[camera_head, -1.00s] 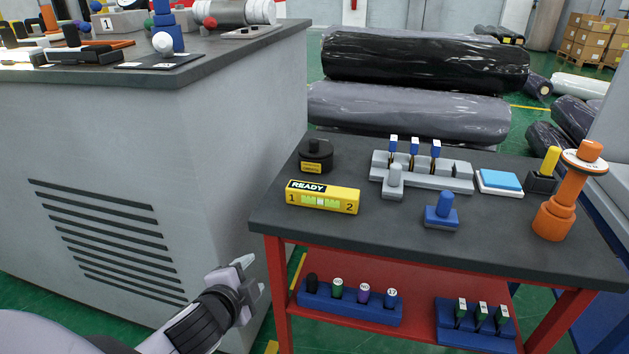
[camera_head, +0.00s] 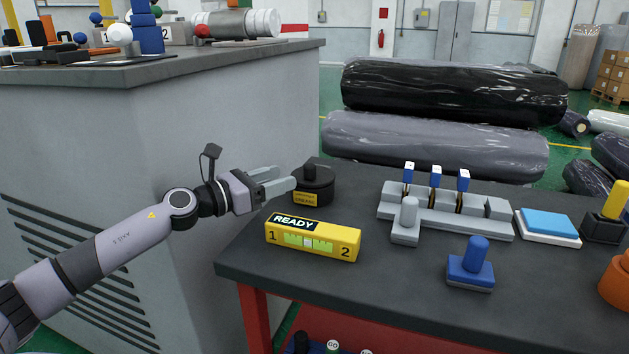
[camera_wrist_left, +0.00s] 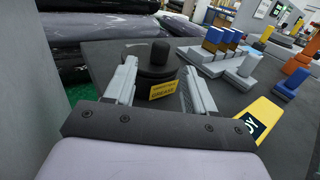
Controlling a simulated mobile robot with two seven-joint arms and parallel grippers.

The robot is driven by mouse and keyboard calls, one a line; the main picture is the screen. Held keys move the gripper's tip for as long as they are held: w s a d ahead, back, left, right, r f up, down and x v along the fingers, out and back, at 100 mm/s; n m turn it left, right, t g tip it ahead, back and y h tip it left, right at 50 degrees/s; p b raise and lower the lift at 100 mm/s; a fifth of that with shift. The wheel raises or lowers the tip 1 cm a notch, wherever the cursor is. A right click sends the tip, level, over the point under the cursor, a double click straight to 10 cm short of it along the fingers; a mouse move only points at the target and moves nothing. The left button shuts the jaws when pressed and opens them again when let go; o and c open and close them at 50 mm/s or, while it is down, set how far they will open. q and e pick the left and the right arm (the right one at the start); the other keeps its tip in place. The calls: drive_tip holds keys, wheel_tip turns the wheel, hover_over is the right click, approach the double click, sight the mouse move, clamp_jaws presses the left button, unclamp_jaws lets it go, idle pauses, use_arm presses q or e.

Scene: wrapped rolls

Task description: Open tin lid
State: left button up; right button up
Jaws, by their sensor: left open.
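The tin (camera_head: 313,187) is a short black round can with a knobbed lid (camera_head: 309,172) and a yellow label that reads GREASE in the left wrist view. It stands upright at the table's back left corner, with the lid on. My left gripper (camera_head: 284,180) is open beside the tin's left side in the head view. In the left wrist view the tin (camera_wrist_left: 153,66) lies ahead, between the lines of the two open fingers (camera_wrist_left: 157,85). I cannot tell whether a finger touches it. My right gripper is not in view.
A yellow READY level (camera_head: 313,239) lies just in front of the tin. A grey rack (camera_head: 450,215) with blue-topped pieces and a blue knobbed block (camera_head: 470,265) stand to the right. A grey cabinet (camera_head: 240,110) rises at left. The dark tabletop (camera_head: 390,290) is clear at front.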

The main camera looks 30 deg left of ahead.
sight(304, 180)
use_arm(q)
drive_tip(key=shift+w+r, duration=0.1)
drive_tip(key=shift+w, duration=0.15)
drive_tip(key=shift+w+d+p, duration=0.3)
drive_tip(key=shift+w+p, duration=0.15)
drive_tip(key=shift+w, duration=0.1)
drive_tip(key=shift+p+x, duration=0.45)
drive_tip(key=shift+x, duration=2.2)
clamp_jaws()
